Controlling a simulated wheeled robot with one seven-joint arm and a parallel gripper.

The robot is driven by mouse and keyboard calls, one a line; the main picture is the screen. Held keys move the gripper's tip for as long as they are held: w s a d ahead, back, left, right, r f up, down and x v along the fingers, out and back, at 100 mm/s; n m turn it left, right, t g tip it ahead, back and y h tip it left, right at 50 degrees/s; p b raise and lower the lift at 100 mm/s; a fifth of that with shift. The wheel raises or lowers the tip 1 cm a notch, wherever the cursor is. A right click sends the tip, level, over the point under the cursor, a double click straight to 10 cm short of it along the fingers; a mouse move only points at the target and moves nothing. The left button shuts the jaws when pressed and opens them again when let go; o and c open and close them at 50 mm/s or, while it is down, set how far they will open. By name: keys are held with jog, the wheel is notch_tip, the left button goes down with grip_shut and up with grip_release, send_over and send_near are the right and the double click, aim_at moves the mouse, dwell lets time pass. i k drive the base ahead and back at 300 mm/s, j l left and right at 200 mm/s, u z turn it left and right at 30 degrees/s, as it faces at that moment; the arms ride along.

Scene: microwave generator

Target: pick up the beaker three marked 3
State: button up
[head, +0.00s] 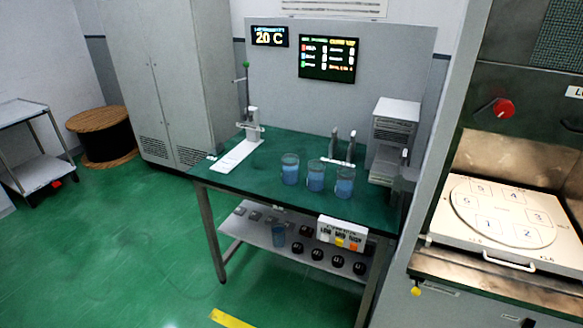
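Three clear beakers with bluish contents stand upright in a row on the green tabletop (237,184): a left beaker (290,170), a middle beaker (316,177) and a right beaker (345,183). The middle and right ones stand close together. No number is legible on any beaker, so I cannot tell which is marked 3. My gripper is not in view.
A white-based stand (240,150) is at the table's left, a two-post stand (338,158) behind the beakers, and a grey device (392,140) at the right. The open chamber at right holds a numbered plate (503,214). The green floor (110,240) at left is clear.

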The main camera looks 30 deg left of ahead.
aim_at(290, 170)
jog(key=j+z, duration=0.15)
jog(key=j, duration=0.35)
jog(key=j+z, duration=0.15)
jog(key=j, duration=0.4)
jog(key=j+z, duration=0.1)
jog(key=j, duration=0.4)
jog(key=k+j+z, duration=0.15)
jog(key=j, duration=0.35)
jog(key=j+z, duration=0.15)
jog(key=j, duration=0.4)
jog(key=k+j+z, duration=0.15)
jog(key=j, duration=0.35)
jog(key=k+j+z, duration=0.1)
jog(key=j, duration=0.35)
jog(key=k+j+z, duration=0.15)
jog(key=j, duration=0.3)
jog(key=k+j, duration=0.15)
jog(key=j, duration=0.25)
jog(key=k+j+z, duration=0.15)
jog(key=j, duration=0.3)
jog(key=k+j, duration=0.2)
jog(key=j, duration=0.2)
jog(key=k+j+z, duration=0.15)
jog(key=j, duration=0.25)
